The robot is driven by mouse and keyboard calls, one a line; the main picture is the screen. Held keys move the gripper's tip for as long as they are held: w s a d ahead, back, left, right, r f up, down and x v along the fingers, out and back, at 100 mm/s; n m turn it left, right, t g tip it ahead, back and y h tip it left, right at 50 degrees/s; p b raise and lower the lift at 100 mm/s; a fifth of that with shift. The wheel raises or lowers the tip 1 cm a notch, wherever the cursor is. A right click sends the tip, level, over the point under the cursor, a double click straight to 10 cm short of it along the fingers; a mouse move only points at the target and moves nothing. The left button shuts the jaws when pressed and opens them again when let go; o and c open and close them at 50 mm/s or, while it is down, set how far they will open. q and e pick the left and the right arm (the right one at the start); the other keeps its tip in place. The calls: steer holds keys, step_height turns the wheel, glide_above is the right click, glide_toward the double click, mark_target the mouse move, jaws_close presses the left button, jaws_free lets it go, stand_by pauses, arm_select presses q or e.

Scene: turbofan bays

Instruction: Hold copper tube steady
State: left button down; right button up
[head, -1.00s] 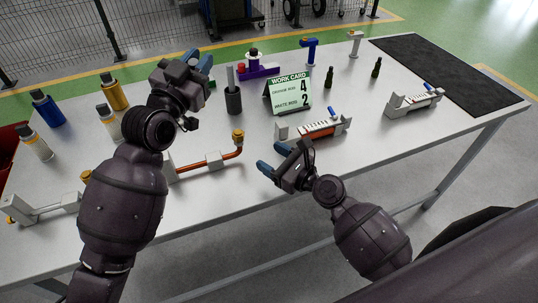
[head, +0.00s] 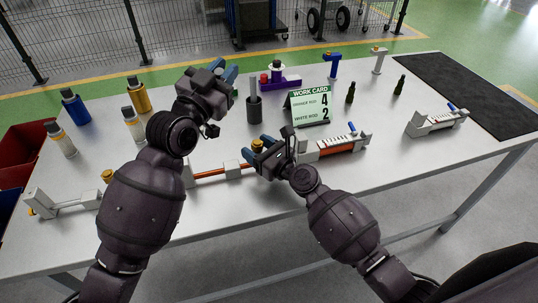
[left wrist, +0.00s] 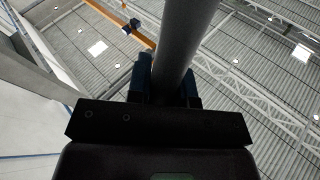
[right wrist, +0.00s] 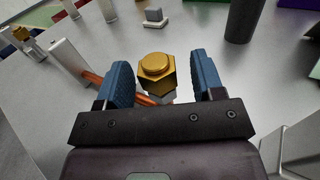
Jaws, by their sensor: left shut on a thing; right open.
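The copper tube (head: 208,173) lies along the front of the table, through a light grey block (head: 232,169). Its near bend is hidden behind my right gripper. A brass hex nut (right wrist: 157,70) tops its right end; it also shows in the head view (head: 257,146). My right gripper (right wrist: 158,82) is open, with a blue finger on each side of the nut and gaps between. In the head view it (head: 266,152) is at the tube's right end.
A dark cup (head: 254,110) with a grey rod and a green work card (head: 309,107) stand behind my right gripper. A grey fixture with an orange-red bar (head: 336,147) is close on its right. Several bottles (head: 140,95) stand at left. The right front table is clear.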

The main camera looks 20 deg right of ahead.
steer(key=shift+x, duration=0.9)
jaws_close()
